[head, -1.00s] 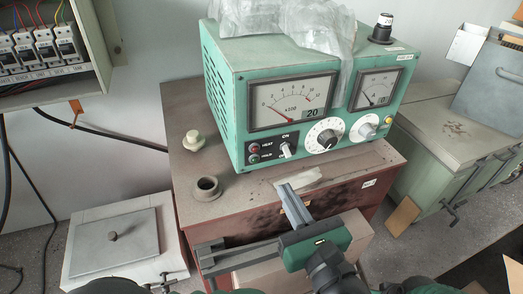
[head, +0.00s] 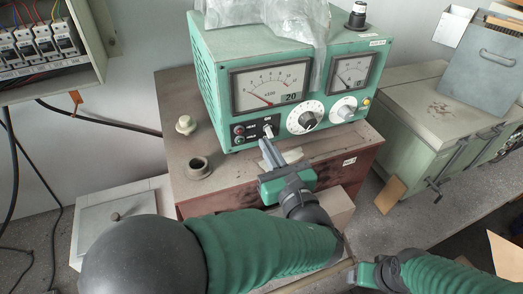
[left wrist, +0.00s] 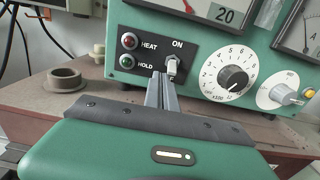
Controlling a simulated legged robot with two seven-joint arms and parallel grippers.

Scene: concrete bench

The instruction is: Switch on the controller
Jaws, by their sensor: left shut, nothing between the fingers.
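The controller (head: 215,85) is a green metal box with two dial meters, standing on a reddish-brown cabinet. Its small toggle switch (head: 268,131) sits at the lower left of the front, below the word ON; it also shows in the left wrist view (left wrist: 172,68). I cannot tell its lever's exact tilt. Red HEAT and green HOLD lamps are left of it. My left gripper (head: 267,147) is shut and empty, fingertips just below the switch; in the left wrist view the fingertips (left wrist: 160,82) overlap its lower left, contact unclear. My right gripper (head: 357,273) is low right, its jaws unclear.
A black knob (head: 309,120) and a pale knob (head: 346,112) lie right of the switch. Clear plastic (head: 265,12) drapes over the box. A pale stopper (head: 185,125) and a brown ring (head: 197,168) stand on the cabinet top at left.

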